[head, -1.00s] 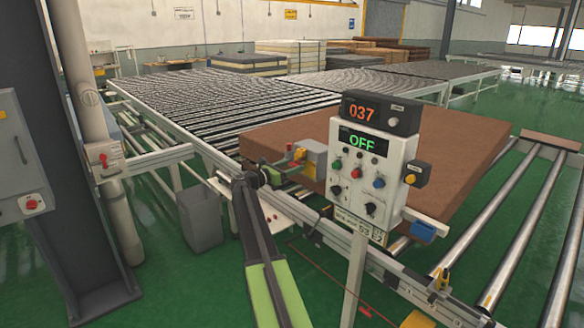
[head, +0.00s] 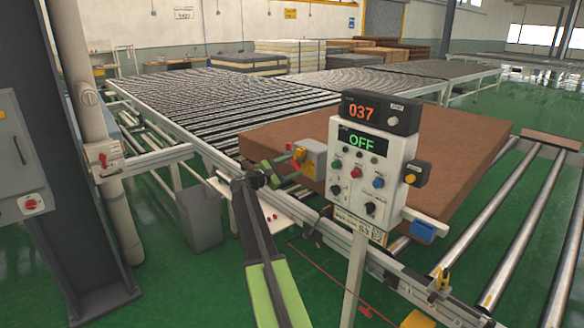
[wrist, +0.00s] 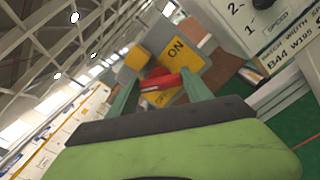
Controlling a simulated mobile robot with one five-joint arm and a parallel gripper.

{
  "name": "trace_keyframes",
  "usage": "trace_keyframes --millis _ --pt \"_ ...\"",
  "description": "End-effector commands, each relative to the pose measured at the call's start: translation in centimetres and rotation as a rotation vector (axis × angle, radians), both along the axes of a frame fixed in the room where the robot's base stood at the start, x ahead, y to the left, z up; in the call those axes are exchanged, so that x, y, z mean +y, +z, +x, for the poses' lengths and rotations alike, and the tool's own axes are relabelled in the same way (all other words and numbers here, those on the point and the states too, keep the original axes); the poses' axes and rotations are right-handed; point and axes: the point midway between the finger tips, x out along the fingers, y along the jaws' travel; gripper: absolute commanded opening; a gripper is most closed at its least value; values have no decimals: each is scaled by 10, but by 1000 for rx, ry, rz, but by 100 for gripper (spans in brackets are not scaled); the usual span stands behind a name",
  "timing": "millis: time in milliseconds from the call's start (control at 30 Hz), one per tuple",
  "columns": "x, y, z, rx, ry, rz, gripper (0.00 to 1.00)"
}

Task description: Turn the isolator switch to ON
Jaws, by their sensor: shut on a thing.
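The isolator switch (head: 315,160) is a yellow and grey box beside the control panel, at the near edge of the brown mattress. Its red handle (head: 299,154) faces my arm. In the wrist view the red handle (wrist: 165,81) lies across a yellow plate (wrist: 190,63), with ON at the top and OFF lower down, partly covered. My gripper (head: 285,163) is shut on the red handle, with green fingers on either side; the grip also shows in the wrist view (wrist: 160,92). The panel display (head: 362,141) reads OFF in green.
The control panel (head: 345,170) stands on a post close to the right of my arm, with buttons and knobs. The mattress (head: 430,150) lies behind it on rollers. A grey bin (head: 200,220) and a pillar with other red switches stand left.

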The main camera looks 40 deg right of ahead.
Motion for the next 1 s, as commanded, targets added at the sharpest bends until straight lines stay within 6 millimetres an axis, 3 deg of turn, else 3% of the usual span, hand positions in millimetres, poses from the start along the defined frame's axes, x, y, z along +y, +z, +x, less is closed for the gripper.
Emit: trace_keyframes --millis 600,1000 --pt "1 -4 -2 -577 -4 -37 18" --pt "1 -5 -3 -837 -5 -56 18"
